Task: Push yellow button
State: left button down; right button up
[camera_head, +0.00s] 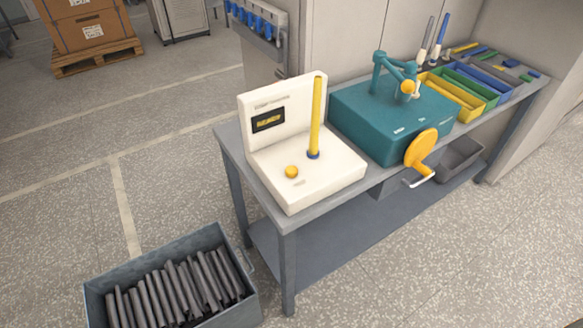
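The yellow button (291,172) is a small round knob on the flat base of a white device (330,174) at the left end of the workbench. A tall yellow rod with a dark blue foot (316,117) stands upright on the same base, behind and to the right of the button. The upright back panel of the device carries a dark display (268,120) with yellow marks. Neither of my grippers shows in the head view, and nothing touches the button.
A teal machine (375,122) with a yellow crank stands right of the device on the grey bench (289,222). Colored trays (452,100) lie farther right. A grey bin (245,312) of dark bars sits on the floor at the lower left. Floor in front is clear.

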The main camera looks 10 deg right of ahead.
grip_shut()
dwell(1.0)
